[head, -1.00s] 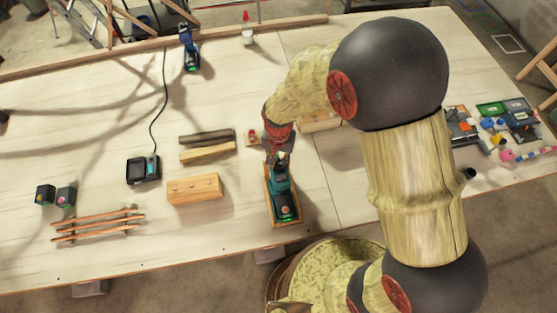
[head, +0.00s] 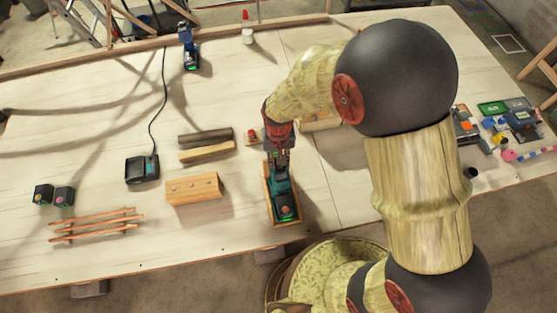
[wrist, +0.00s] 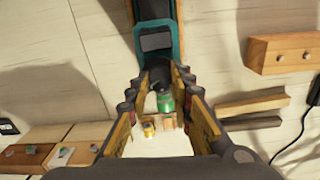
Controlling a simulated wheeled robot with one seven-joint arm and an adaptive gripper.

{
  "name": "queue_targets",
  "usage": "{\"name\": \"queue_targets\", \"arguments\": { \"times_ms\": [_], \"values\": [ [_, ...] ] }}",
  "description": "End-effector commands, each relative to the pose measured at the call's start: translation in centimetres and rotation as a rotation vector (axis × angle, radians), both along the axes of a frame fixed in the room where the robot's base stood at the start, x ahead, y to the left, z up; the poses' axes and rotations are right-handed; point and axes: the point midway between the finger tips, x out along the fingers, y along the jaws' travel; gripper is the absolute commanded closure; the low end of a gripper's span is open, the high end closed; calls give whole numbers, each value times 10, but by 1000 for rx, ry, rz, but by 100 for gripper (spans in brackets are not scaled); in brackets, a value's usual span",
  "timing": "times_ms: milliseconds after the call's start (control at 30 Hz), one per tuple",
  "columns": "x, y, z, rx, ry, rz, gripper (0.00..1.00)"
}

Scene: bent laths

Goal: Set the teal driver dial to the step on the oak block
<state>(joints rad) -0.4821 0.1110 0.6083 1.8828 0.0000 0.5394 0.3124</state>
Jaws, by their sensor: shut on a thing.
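The teal driver (head: 282,188) lies in a narrow wooden tray (head: 270,203) near the front middle of the table. Its teal body also shows at the top of the wrist view (wrist: 157,38). My gripper (head: 281,167) is at the driver's far, nose end. In the wrist view my fingers (wrist: 160,74) are closed around the dark front of the driver, where the dial sits. The fingers hide most of the dial, and I cannot read its step. The oak block (head: 193,189) lies left of the tray, with several small round marks on it.
Two wood strips (head: 206,145) lie behind the oak block. A blue driver (head: 191,52) stands at the back. Bare table surrounds the tray's left side.

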Motion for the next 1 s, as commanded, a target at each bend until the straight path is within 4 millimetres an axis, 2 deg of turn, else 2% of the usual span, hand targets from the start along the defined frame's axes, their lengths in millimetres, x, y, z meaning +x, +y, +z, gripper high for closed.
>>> {"name": "queue_targets", "arguments": {
  "times_ms": [200,500,1000],
  "values": [
    [0,0,-1,0,-1,159,100],
    [0,0,0,0,-1,303,100],
    [0,0,0,0,0,347,100]
  ]
}}
